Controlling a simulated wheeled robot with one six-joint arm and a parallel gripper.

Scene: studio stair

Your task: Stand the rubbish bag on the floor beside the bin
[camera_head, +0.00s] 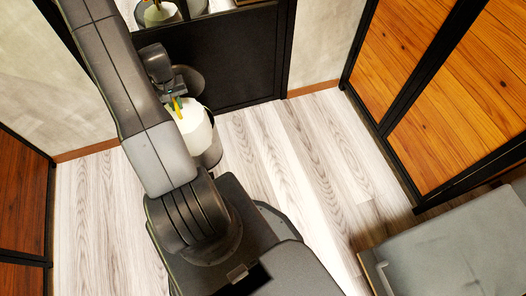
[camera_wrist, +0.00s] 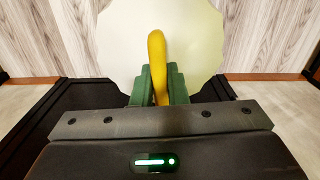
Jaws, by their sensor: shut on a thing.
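The rubbish bag (camera_head: 194,130) is a pale, off-white bag with a yellow loop (camera_wrist: 156,60) at its top. My gripper (camera_head: 175,103) is shut on this yellow loop, which stands between the green fingers (camera_wrist: 157,88) in the wrist view. The bag's pale body (camera_wrist: 200,40) fills the middle of that view beyond the fingers. The bin (camera_head: 213,152) looks like a grey cylinder just below and right of the bag. A dark round lid-like disc (camera_head: 189,80) shows behind the bag. I cannot tell whether the bag's bottom is inside the bin; my arm hides part of both.
A black panel (camera_head: 235,65) with a mirror-like strip above stands behind the bin. Wood-panelled doors (camera_head: 425,70) are at the right, and a grey box-like surface (camera_head: 455,250) is at lower right. The pale wooden floor (camera_head: 300,150) right of the bin is clear.

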